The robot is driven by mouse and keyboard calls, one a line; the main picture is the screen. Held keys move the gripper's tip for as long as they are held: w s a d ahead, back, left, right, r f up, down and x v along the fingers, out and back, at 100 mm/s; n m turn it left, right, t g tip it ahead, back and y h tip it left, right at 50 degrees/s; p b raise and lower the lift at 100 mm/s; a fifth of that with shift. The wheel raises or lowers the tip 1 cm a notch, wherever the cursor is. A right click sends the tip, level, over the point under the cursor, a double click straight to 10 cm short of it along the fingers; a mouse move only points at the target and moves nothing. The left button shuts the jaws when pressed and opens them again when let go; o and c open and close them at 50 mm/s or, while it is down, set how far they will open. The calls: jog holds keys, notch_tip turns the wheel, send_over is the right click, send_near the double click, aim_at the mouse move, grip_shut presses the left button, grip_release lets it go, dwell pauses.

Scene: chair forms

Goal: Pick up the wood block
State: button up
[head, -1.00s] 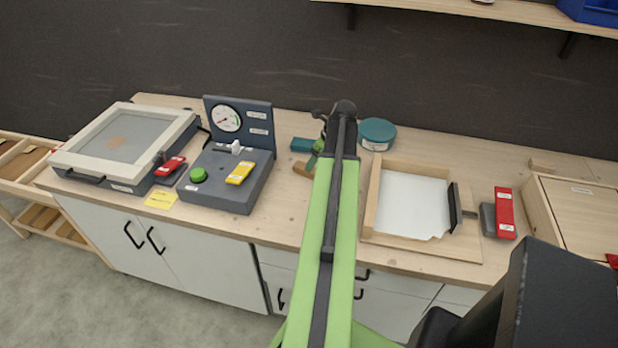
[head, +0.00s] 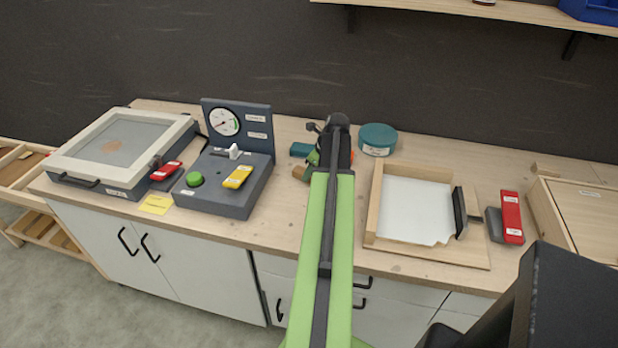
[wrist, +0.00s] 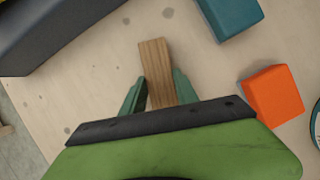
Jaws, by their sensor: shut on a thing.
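The wood block (wrist: 155,65) is a brown, grained, oblong piece. In the wrist view it stands out between the green fingers of my gripper (wrist: 160,92), which are shut on its sides. Its near end is hidden behind the dark bar of the gripper. In the head view a small brown part of the block (head: 300,173) shows left of my arm's end. My gripper (head: 313,165) is mostly hidden there by the arm. I cannot tell whether the block is clear of the table.
A teal block (wrist: 230,14) and an orange block (wrist: 273,94) lie close by on the right in the wrist view. A round teal tin (head: 377,138) stands behind. The dark gauge station (head: 225,190) is to the left, a wooden tray (head: 376,190) to the right.

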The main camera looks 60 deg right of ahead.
grip_shut()
